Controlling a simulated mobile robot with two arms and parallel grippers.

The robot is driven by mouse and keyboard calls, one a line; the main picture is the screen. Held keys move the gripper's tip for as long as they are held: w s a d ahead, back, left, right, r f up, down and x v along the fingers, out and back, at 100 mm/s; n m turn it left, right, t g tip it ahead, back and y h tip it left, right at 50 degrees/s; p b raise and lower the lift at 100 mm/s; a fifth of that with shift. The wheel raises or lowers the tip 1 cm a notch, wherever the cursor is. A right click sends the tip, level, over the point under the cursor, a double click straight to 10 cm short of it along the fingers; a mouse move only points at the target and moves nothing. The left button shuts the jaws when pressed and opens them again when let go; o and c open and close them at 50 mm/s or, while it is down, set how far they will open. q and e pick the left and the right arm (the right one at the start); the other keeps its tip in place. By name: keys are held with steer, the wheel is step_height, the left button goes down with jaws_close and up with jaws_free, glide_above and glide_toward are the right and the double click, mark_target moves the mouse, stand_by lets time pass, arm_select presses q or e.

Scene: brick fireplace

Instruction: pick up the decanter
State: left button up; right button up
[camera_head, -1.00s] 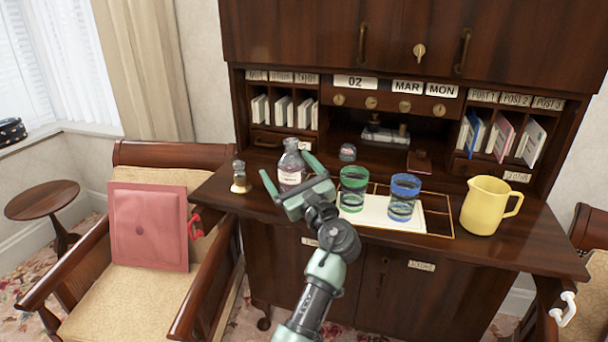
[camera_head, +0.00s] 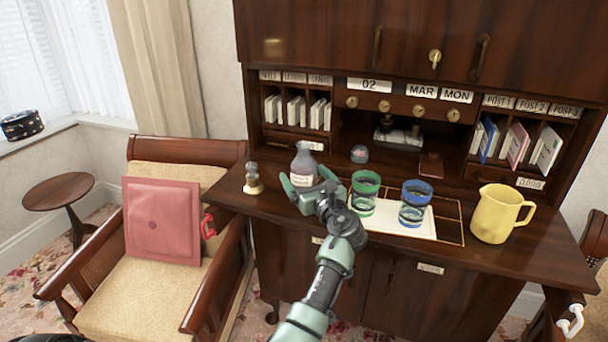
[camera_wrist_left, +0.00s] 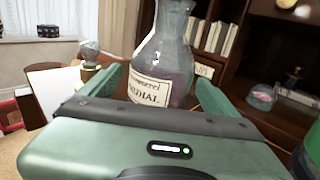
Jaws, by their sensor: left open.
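The decanter (camera_head: 304,165) is a glass bottle with a pale label, standing upright on the desk top at the left of the glasses. It also shows large in the left wrist view (camera_wrist_left: 162,62), with its label facing me. My left gripper (camera_head: 308,184) is open in front of the decanter. In the left wrist view its green fingers (camera_wrist_left: 158,85) lie to either side of the decanter's body, and a gap seems to show on each side. The decanter's base is hidden behind the gripper. My right gripper is not in view.
A green glass (camera_head: 364,195) stands just right of my left gripper, with a blue glass (camera_head: 414,204) and a yellow jug (camera_head: 497,214) farther right. A small stoppered object (camera_head: 252,180) stands to the left. Pigeonholes (camera_head: 296,108) rise behind.

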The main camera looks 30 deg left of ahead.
arm_select(q)
steer(key=shift+w+a, duration=0.3)
steer(key=shift+a, duration=0.1)
steer(key=shift+c, duration=0.3)
jaws_close()
steer(key=shift+r, duration=0.1)
steer(key=shift+r, duration=0.15)
